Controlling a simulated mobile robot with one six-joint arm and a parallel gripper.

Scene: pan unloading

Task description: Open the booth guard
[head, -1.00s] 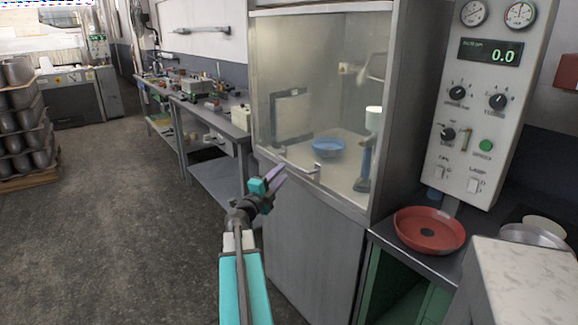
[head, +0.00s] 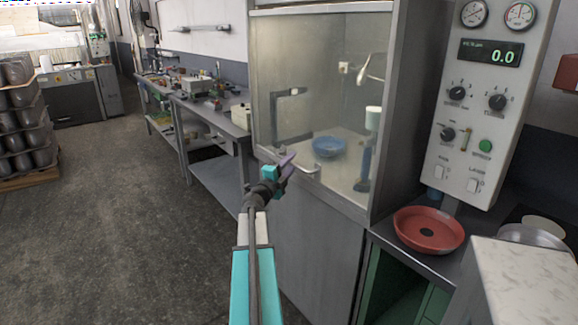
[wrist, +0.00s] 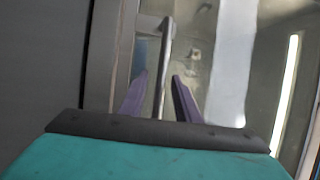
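The booth guard (head: 290,85) is a clear, slightly cloudy pane on the front of a grey metal booth, and it is down. Its pale bar handle (head: 312,171) sits along the lower edge. My gripper (head: 289,162) is in front of the pane at the left end of the handle. In the wrist view the purple fingers (wrist: 160,88) are spread apart, and the handle (wrist: 166,45) runs lengthwise between them. I see gaps beside the bar, so the fingers do not appear closed on it. Exact depth to the handle is hard to tell.
Behind the pane are a blue bowl (head: 329,146) and a blue stand (head: 364,165). A control panel (head: 480,110) and a red pan (head: 428,231) are at right. A workbench (head: 205,110) stands left; the floor (head: 110,220) there is clear.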

